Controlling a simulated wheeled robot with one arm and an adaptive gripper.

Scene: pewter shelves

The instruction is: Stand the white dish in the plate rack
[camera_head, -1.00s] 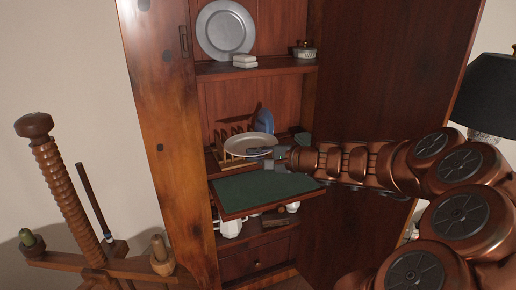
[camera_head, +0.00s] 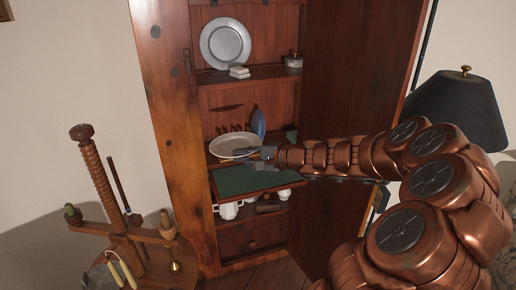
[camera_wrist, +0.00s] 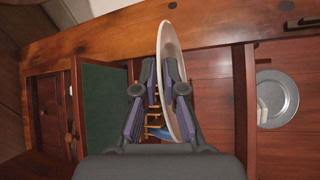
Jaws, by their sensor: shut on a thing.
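The white dish (camera_head: 236,145) is held out in front of the middle shelf of the cabinet, tilted with its face partly toward the head view. My gripper (camera_head: 257,152) is shut on its right edge. In the wrist view the dish (camera_wrist: 172,60) shows nearly edge-on between the fingers of my gripper (camera_wrist: 160,88). The wooden plate rack is largely hidden behind the dish in the head view; a few of its light bars (camera_wrist: 154,118) show between the fingers in the wrist view. A blue plate (camera_head: 258,122) stands upright behind the dish.
A green-topped pull-out board (camera_head: 240,180) lies below the dish. White crockery (camera_head: 229,211) sits under it. A pewter plate (camera_head: 225,44), white blocks (camera_head: 239,72) and a lidded pot (camera_head: 293,60) are on the upper shelf. The cabinet's side post (camera_head: 170,130) stands at left.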

